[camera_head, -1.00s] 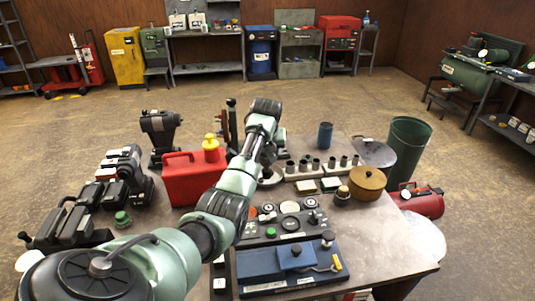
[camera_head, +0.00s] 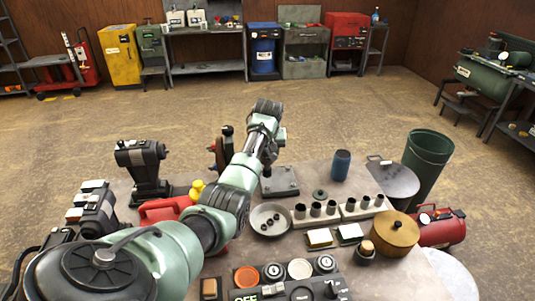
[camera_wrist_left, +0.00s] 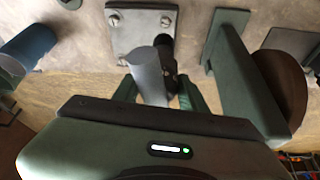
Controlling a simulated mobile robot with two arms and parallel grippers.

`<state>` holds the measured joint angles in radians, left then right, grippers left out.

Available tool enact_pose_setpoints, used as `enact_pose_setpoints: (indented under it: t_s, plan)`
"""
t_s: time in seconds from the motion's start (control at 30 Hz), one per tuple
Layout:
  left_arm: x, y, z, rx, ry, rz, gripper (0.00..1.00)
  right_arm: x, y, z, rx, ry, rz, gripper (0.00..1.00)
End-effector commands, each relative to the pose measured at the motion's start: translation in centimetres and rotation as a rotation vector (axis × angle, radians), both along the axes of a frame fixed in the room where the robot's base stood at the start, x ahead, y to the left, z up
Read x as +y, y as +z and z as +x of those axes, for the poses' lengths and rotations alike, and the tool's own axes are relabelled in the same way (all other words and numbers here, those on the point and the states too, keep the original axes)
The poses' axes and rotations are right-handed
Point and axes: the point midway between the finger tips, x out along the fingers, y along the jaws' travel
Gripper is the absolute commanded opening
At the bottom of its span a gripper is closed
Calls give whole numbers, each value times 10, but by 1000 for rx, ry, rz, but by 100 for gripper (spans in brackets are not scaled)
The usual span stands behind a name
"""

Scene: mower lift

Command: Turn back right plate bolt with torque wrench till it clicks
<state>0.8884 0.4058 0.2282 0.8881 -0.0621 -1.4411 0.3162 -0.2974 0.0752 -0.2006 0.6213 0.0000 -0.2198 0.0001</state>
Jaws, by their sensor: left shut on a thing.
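My left arm reaches in from the lower left of the head view, with the left gripper (camera_head: 268,148) above the back of the bench. The left gripper (camera_wrist_left: 155,92) is shut on a grey tool with a dark head (camera_wrist_left: 165,50), seemingly the torque wrench, close to the plate's lower right corner. I cannot tell whether it sits on a bolt. The right gripper is not in view.
A dish with small dark parts (camera_head: 269,220), a row of sockets (camera_head: 316,213) and a blue cup (camera_head: 341,163) surround the plate. A brown pot (camera_head: 391,236) stands right, a red can (camera_head: 160,210) left. A green bin (camera_head: 427,160) stands beyond the right edge.

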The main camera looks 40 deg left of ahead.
Motion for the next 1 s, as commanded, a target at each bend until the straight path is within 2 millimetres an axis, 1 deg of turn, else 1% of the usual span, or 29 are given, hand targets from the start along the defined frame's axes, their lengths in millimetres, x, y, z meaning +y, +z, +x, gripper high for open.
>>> enact_pose_setpoints:
  t_s: [0.03, 0.13, 0.33, 0.4, 0.5, 0.7, 1.0]
  plan:
    - [1, 2, 2, -8, 1, 3, 0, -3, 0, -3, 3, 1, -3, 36]
    - [1, -2, 2, -8, 0, 3, 0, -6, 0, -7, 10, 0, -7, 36]
    - [1, -15, 1, -7, 0, 3, 0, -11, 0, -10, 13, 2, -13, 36]
    - [1, -20, 1, -6, 0, 3, 0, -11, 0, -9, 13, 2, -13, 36]
    - [1, -29, 2, -8, 0, 3, 0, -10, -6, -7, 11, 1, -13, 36]
    - [1, -40, 2, -8, 0, 3, 0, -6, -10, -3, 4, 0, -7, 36]
    - [1, -42, 2, -9, 0, 4, 0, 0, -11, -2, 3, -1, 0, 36]
